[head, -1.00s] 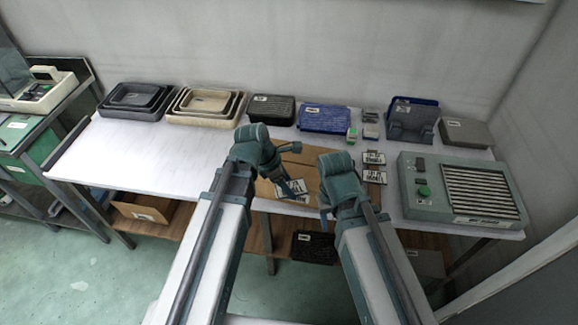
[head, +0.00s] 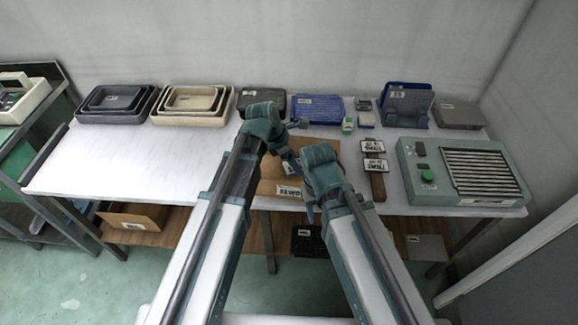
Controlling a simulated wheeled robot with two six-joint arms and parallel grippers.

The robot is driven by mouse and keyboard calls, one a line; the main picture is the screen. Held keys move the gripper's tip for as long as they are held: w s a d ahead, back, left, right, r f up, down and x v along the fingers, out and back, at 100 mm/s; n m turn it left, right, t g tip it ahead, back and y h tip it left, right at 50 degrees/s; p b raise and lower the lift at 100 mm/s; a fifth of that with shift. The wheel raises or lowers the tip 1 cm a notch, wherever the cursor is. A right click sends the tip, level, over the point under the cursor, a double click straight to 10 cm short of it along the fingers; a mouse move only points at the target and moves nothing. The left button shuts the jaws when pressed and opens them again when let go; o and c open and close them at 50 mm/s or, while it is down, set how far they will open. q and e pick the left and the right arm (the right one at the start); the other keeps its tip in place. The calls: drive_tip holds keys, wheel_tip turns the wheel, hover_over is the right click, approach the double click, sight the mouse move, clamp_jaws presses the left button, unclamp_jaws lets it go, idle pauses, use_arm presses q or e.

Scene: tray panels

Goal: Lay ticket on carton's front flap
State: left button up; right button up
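A flat brown carton (head: 270,187) lies at the table's front edge, partly behind my arms. A white ticket with black print (head: 288,191) lies over its front part, partly covered by my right gripper. Two similar printed cards (head: 374,146) (head: 374,166) sit on a narrow brown holder (head: 377,187) to the right. My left gripper (head: 293,165) hangs over the carton, just behind the ticket and seemingly apart from it. My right gripper (head: 309,205) is beside the ticket's right end; I cannot tell if it touches. The fingers are too small and dark to read their opening.
Nested black trays (head: 154,104) and beige trays (head: 230,106) stand at the back left. A blue bin (head: 317,103) and a blue-grey rack (head: 407,116) stand at the back. A grey panel box (head: 403,190) fills the right end. The left tabletop is clear.

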use_arm(q)
drive_tip(key=shift+f, duration=0.7)
drive_tip(key=shift+a, duration=0.15)
drive_tip(key=shift+d+r, duration=0.2)
drive_tip(key=shift+f, duration=0.1)
drive_tip(key=o, duration=0.9)
drive_tip(key=shift+a+f+b, duration=0.1)
drive_tip(key=shift+f+b, duration=0.05)
drive_tip(key=shift+b, duration=0.15)
drive_tip(key=shift+c, duration=0.2)
drive_tip(key=o, duration=0.4)
use_arm(e)
drive_tip(key=shift+w+a+f, duration=0.1)
drive_tip(key=shift+a+f, duration=0.3)
drive_tip(key=shift+f, duration=0.3)
use_arm(q)
drive_tip(key=shift+r, duration=0.2)
use_arm(e)
drive_tip(key=shift+r, duration=0.15)
